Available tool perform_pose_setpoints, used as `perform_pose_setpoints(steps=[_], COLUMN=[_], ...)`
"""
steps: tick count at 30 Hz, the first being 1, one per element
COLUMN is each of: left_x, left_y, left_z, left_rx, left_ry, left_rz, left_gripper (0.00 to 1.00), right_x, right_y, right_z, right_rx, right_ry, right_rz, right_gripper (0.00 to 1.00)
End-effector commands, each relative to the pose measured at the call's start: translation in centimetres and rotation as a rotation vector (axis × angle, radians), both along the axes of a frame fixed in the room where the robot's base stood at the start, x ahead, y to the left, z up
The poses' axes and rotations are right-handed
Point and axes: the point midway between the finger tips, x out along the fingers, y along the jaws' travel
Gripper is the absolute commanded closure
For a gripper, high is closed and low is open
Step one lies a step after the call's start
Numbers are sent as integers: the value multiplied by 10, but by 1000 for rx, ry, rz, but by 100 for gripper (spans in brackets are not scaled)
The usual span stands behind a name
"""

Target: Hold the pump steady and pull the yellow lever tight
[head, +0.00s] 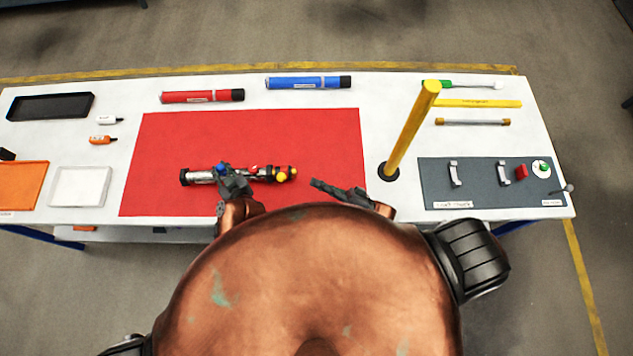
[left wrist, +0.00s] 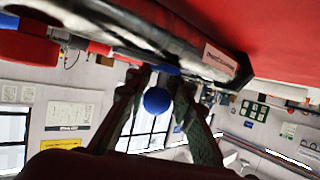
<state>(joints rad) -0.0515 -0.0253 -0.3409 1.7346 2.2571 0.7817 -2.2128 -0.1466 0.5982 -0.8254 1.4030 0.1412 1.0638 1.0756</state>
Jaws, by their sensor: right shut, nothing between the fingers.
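The pump (head: 202,177), a silver and black tube, lies on the red mat. It carries a blue knob (head: 221,168), a red knob (head: 254,169) and yellow parts (head: 283,174) at its right end. The yellow lever's angle is too small to tell. My left gripper (head: 234,184) is at the pump beside the blue knob. In the left wrist view its fingers (left wrist: 163,85) stand on either side of the blue ball knob (left wrist: 157,101), under the pump body (left wrist: 130,35). Whether they grip is unclear. My right gripper (head: 318,185) is shut and empty, right of the pump and apart from it.
A tall yellow post (head: 412,130) stands right of the mat (head: 165,135). A grey panel (head: 470,190) with handles and buttons lies at the right. Red (head: 202,96) and blue (head: 302,82) tubes lie behind. Trays (head: 80,187) are at the left. The mat behind the pump is clear.

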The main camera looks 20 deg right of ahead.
Motion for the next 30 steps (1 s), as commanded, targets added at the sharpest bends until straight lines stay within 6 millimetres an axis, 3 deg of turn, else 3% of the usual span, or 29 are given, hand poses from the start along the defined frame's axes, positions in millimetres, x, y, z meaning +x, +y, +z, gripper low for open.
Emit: perform_pose_setpoints(steps=[9,19,23,30], left_x=[0,-4,-20,-65], left_y=[0,-1,-6,-19], left_z=[0,1,8,27], left_rx=[0,0,-2,-1], left_ry=[0,1,1,1], left_rz=[-1,0,-1,-1], left_gripper=[58,58,58,58], right_x=[0,0,0,0], right_y=[0,0,0,0], right_z=[0,0,0,0], right_rx=[0,0,0,0], right_ry=[0,0,0,0], right_rz=[0,0,0,0], right_gripper=[100,100,100,100])
